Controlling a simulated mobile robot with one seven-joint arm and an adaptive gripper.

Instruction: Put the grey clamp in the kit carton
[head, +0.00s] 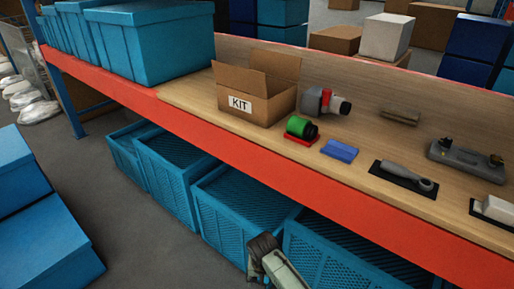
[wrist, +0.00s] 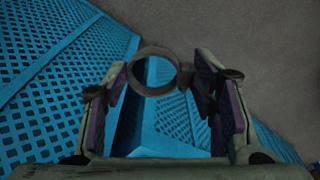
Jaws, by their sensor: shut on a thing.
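My gripper (wrist: 162,92) is shut on the grey clamp (wrist: 133,73), a dark grey ring with a side lug toward each finger pad. In the head view, my gripper (head: 266,257) hangs at the bottom, in front of the blue crates and below the shelf edge, with the dark clamp (head: 262,244) at its tip. The kit carton (head: 240,107) stands open on the shelf, flaps up, with a KIT label on its front. It is above and behind my gripper, well apart from it. The carton's inside is mostly hidden.
The shelf's red front edge (head: 215,140) lies between gripper and carton. Blue crates (head: 235,210) stand below.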

